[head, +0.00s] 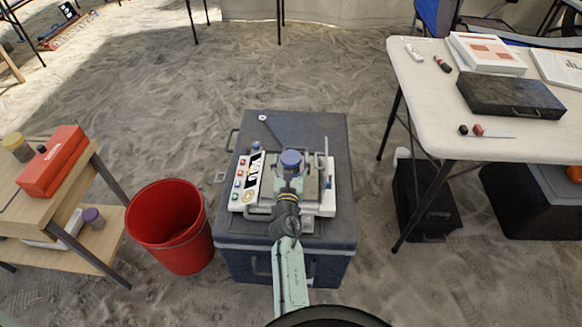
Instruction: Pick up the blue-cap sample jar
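The blue-cap sample jar (291,158) shows mainly as a round blue lid near the middle of the white-and-grey instrument panel (326,202) on the dark case. My gripper (290,183) is at the near side of the jar, with my arm reaching up from the bottom of the view. The gripper seems to overlap the jar's lower part, and its fingertips are too small and hidden to make out. I cannot tell whether it touches the jar.
The dark blue case (320,128) stands on sandy ground. A red bucket (170,225) is to its left. A wooden shelf table at left holds a red box (54,160), a yellow-cap jar (17,146) and a purple-cap jar (93,217). A white table (425,95) is at right.

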